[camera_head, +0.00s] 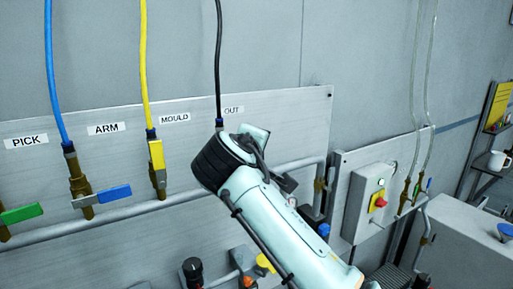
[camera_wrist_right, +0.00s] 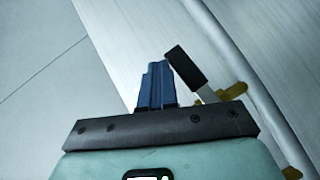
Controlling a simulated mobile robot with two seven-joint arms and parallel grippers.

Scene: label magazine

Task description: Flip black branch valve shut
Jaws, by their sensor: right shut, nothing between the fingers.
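The black branch valve's handle (camera_wrist_right: 187,66) shows in the right wrist view, a black grip on a bare metal lever leading to a brass body (camera_wrist_right: 232,92). My right gripper (camera_wrist_right: 155,70) has its blue fingers together and empty, just left of the black handle. I cannot tell whether they touch. In the head view a black hose (camera_head: 218,50) runs down by the OUT label (camera_head: 234,111), and my right wrist hides the valve below it and the fingertips. My left gripper is in neither view.
A yellow handle (camera_head: 157,154) stands in line with its hose. A blue handle (camera_head: 114,194) and a green handle (camera_head: 22,213) lie crosswise. All sit along a grey pipe (camera_head: 120,212) on the panel. A box with a red knob (camera_head: 380,202) is at right.

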